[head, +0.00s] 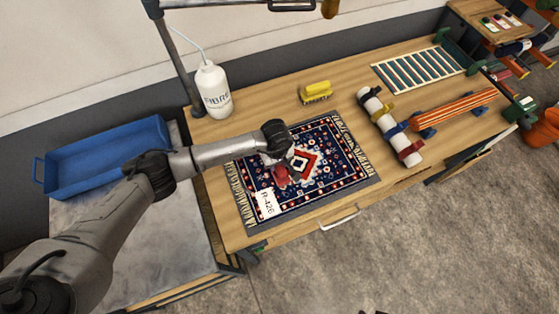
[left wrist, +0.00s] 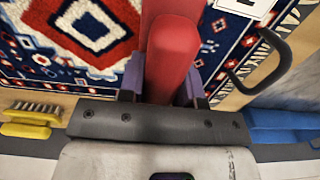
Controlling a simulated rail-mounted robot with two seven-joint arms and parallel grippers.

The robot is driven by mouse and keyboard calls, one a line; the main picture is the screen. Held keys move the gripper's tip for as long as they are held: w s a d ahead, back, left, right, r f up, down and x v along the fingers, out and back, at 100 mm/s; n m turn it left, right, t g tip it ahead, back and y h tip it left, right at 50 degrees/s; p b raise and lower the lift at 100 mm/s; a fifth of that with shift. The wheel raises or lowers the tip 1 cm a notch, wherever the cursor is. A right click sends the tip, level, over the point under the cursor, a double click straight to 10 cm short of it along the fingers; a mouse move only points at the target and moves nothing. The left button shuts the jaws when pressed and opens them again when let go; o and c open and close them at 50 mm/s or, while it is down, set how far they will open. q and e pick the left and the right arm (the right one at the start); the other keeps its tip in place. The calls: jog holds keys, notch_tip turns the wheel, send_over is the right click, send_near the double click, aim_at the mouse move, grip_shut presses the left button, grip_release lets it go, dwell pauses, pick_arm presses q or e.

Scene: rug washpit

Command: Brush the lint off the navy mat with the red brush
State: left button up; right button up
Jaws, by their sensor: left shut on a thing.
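The navy mat (head: 335,179) is a patterned rug with a red and white centre and pale fringes, flat on the wooden table. It also fills the top of the left wrist view (left wrist: 45,45). My left gripper (head: 287,163) is over the mat's left half, shut on the red brush (head: 281,178). In the left wrist view, the red brush (left wrist: 172,55) sits between the fingers (left wrist: 163,88) and points away from the palm. Its bristles are hidden, and I cannot tell whether it touches the mat. I cannot make out separate lint. My right gripper is not in view.
A white tag (head: 267,203) lies on the mat's near left corner. A yellow brush (head: 316,91) and a white bottle (head: 214,91) stand behind. A strapped white roll (head: 390,126) lies right of the mat. A blue tray (head: 105,158) is at left.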

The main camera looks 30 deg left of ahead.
pick_arm(q)
jog(key=r+p, duration=0.1)
jog(key=r, duration=0.3)
jog(key=r+p, duration=0.2)
jog(key=r, duration=0.2)
jog(key=shift+w+d+p, duration=0.1)
jog(key=shift+w+p, duration=0.1)
jog(key=shift+p, duration=0.1)
jog(key=shift+r, duration=0.15)
